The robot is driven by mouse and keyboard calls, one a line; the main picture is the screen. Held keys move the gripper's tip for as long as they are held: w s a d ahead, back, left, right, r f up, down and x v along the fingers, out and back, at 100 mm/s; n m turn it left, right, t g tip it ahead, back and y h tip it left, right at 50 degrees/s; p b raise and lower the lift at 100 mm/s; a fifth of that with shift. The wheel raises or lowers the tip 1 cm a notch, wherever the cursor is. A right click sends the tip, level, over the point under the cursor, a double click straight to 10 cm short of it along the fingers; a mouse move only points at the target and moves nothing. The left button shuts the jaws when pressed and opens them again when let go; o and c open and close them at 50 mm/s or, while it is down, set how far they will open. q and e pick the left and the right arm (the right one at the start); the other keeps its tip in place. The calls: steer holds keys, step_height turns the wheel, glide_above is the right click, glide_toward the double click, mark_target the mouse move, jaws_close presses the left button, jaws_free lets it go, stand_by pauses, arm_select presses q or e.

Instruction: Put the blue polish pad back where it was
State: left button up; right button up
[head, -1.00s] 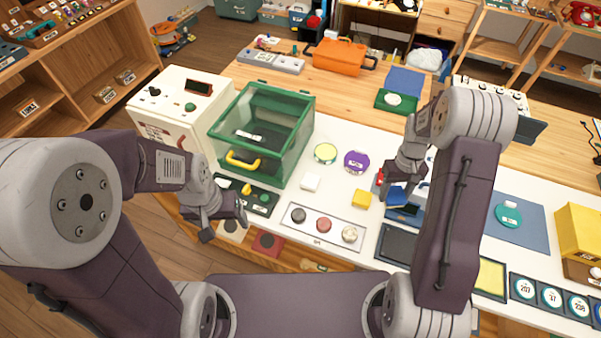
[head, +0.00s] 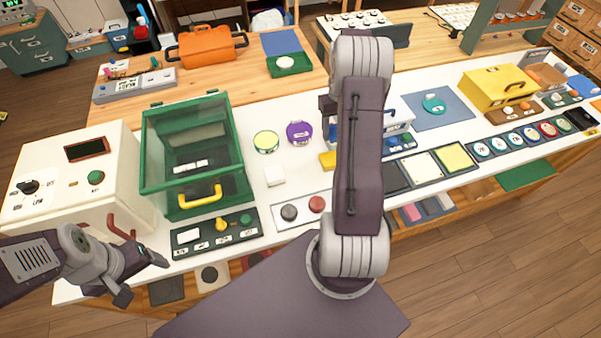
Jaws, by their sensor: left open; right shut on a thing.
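I cannot make out the blue polish pad; my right arm (head: 360,150) stands across the middle of the head view and hides what lies behind it. The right gripper's fingers are hidden behind that arm, near the yellow block (head: 328,160) and a grey-white case with a blue handle (head: 396,128). My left gripper (head: 140,278) is open and empty at the lower left, in front of the table edge, below the white box with a dial (head: 70,180).
The green glass-sided box (head: 190,150) with a yellow handle stands left of centre. A yellow pad (head: 266,141), a purple disc (head: 299,132) and a white block (head: 274,175) lie beside it. A blue mat (head: 455,112) carries a teal dial (head: 433,104). A yellow box (head: 500,88) stands right.

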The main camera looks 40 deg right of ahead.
steer(key=p, duration=0.2)
glide_above(303, 172)
steer(key=f, duration=0.6)
steer(key=shift+w+f, duration=0.25)
steer(key=shift+f, duration=0.15)
step_height(303, 172, down, 4)
steer(key=shift+r, duration=0.1)
steer(key=shift+f, duration=0.3)
steer(key=o, duration=1.3)
steer(key=shift+r, duration=0.1)
